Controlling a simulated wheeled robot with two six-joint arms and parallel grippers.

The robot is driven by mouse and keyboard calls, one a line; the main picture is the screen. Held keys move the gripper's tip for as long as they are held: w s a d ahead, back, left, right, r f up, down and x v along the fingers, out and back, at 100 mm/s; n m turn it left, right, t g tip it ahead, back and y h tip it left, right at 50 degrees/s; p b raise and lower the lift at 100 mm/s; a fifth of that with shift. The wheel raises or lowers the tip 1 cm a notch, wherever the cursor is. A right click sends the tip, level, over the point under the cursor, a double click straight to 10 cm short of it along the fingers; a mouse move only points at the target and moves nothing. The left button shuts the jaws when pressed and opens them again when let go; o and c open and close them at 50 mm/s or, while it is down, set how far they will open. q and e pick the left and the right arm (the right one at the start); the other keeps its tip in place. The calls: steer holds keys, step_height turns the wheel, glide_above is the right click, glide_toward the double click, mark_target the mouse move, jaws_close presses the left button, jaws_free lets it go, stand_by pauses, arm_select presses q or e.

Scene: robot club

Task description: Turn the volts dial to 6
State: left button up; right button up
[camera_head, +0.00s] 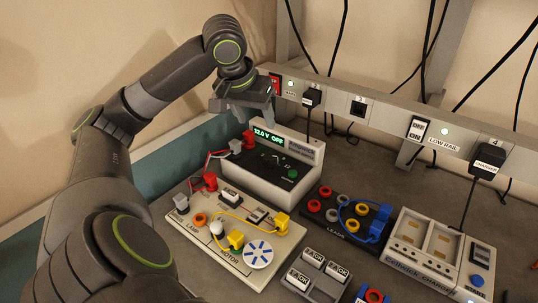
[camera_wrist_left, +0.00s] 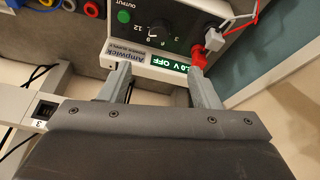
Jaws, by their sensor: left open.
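The power supply (camera_head: 256,184) is a pale box with a dark front panel, and its display (camera_head: 268,137) reads 12.0 V OFF. The volts dial (camera_wrist_left: 163,30) is a dark knob with numbers around it, including 12, 9 and 3; its exact setting is too small to read. A green output button (camera_wrist_left: 123,17) sits beside it. My left gripper (camera_head: 257,105) is open and empty, above and behind the supply. In the left wrist view its fingers (camera_wrist_left: 160,72) are spread at the supply's top edge, apart from the dial. My right gripper is out of view.
A circuit board (camera_head: 215,262) with wires lies in front, a socket panel (camera_head: 325,222) and charger (camera_head: 412,250) to the right. A power rail (camera_head: 385,110) runs behind.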

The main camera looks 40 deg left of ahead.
mark_target(270, 155)
arm_select(q)
steer(key=x, duration=1.5)
steer(key=shift+s, duration=0.1)
steer(key=c, duration=0.9)
steer(key=shift+d+r+p, duration=0.1)
steer(key=shift+r+p, duration=0.05)
steer(key=shift+p, duration=0.35)
steer(key=shift+c, duration=0.5)
steer(key=n+g+y+p, duration=0.1)
steer(key=n+p, duration=0.3)
steer(key=p, duration=0.3)
steer(key=n+g+y+p, duration=0.1)
steer(key=n+p, duration=0.3)
steer(key=p, duration=0.3)
steer(key=n+g+y+p, duration=0.1)
steer(key=n+p, duration=0.3)
steer(key=p, duration=0.3)
steer(key=shift+w+d+r+y, duration=0.15)
steer(key=shift+w+d+y, duration=0.05)
steer(key=shift+d+y, duration=0.1)
steer(key=n+g+p, duration=0.1)
steer(key=n, duration=0.2)
steer(key=shift+w, duration=0.1)
steer(key=shift+a+f+n+g, duration=0.1)
steer(key=shift+f+n+g, duration=0.15)
steer(key=shift+n+g, duration=0.75)
steer(key=shift+n+t, duration=0.3)
steer(key=shift+n, duration=0.2)
